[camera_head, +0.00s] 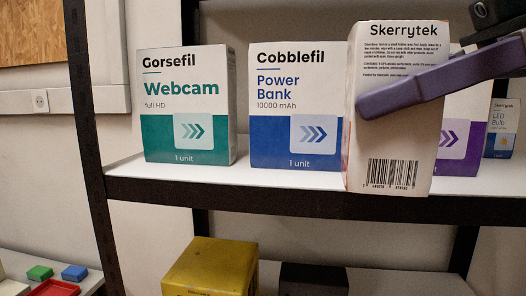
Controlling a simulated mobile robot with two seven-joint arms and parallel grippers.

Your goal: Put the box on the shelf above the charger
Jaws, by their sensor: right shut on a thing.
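A white Skerrytek box (393,140) with printed text and a barcode shows at the right of centre in the head view. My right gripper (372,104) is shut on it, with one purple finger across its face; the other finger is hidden. The box is nearly upright, and its lower end overlaps the front edge of the upper shelf (290,183). I cannot tell whether it touches the shelf. No label in view reads as a charger. My left gripper is not in view.
On the upper shelf stand a green Webcam box (187,105), a blue Power Bank box (293,75), a partly hidden purple-and-white box (457,150) and an LED Bulb box (502,128). Below are a yellow box (212,265) and a dark box (313,280). A dark post (84,110) stands left.

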